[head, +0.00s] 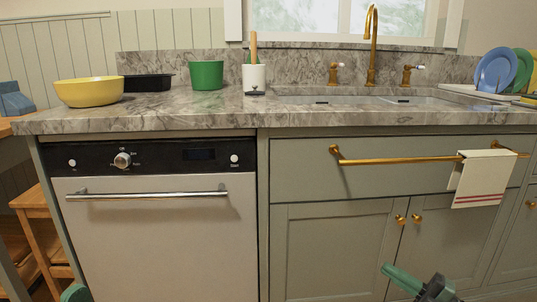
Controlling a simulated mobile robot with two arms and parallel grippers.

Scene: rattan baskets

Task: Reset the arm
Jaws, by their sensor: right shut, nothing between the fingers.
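My right gripper (436,288) shows at the bottom right edge of the head view, a dark shape beside a green part of my arm. It is shut and empty, low in front of the cabinet doors and touching nothing that I can see. The bottom edge of the picture cuts it off. A small green part of mine shows at the bottom left edge, and my left gripper is not in view.
A marble counter (180,115) holds a yellow bowl (88,93), a green pot (206,75) and a white utensil holder (254,77). Below are a dishwasher (160,240) and cabinets. A gold towel bar (400,160) with a towel (480,180) sticks out. A wooden stool (45,235) stands left.

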